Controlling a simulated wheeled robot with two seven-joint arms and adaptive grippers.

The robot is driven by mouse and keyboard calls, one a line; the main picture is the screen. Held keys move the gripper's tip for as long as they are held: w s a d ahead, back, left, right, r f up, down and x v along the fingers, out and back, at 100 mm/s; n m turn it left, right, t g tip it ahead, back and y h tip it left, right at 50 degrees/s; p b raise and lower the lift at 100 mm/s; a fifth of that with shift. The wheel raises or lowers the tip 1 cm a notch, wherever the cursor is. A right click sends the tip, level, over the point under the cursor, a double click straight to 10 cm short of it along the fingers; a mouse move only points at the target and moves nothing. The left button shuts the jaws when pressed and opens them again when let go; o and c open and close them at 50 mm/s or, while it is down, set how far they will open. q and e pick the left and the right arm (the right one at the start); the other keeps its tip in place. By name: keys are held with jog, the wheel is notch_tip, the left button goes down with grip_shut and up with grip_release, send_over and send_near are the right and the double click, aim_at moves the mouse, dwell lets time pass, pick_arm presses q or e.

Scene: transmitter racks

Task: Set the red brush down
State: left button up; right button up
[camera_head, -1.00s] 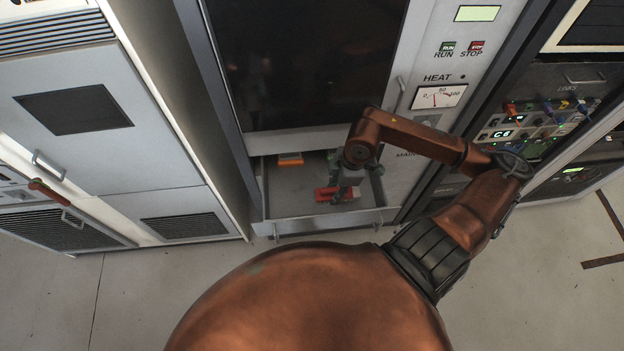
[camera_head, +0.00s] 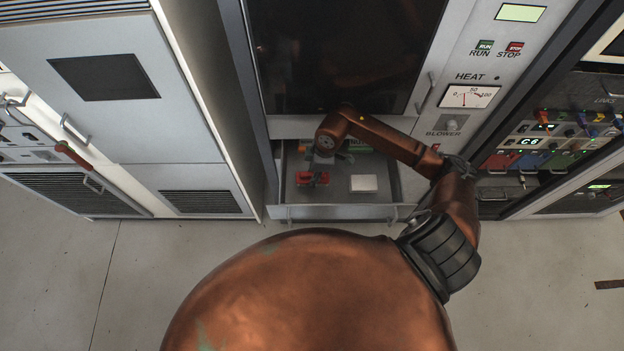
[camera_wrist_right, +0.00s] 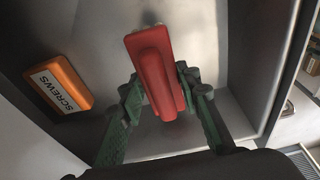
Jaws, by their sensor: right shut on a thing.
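The red brush (camera_head: 312,179) is over the left part of an open drawer (camera_head: 345,212) in the head view. In the right wrist view the red brush (camera_wrist_right: 152,62) lies between the green fingers, red back towards the camera, with a little of its bristles at the far end. My right gripper (camera_head: 320,166) is shut on it; in the wrist view the gripper (camera_wrist_right: 160,84) grips its sides. Whether the brush touches the drawer floor I cannot tell. My left gripper is not in view.
An orange box labelled SCREWS (camera_wrist_right: 58,88) lies left of the brush in the drawer. A white block (camera_head: 363,183) lies to the right, and a green thing (camera_head: 358,146) shows at the back. The drawer's raised walls surround them.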

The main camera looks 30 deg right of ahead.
jog(key=shift+w+a+f, duration=0.15)
jog(key=shift+f, duration=1.6)
jog(key=shift+f, duration=0.15)
jog(key=o, duration=1.2)
jog(key=r, duration=0.4)
jog(key=s+d+r, duration=0.1)
jog(key=r, duration=0.3)
jog(key=d+r, duration=0.1)
jog(key=r, duration=0.3)
jog(key=shift+s, duration=0.15)
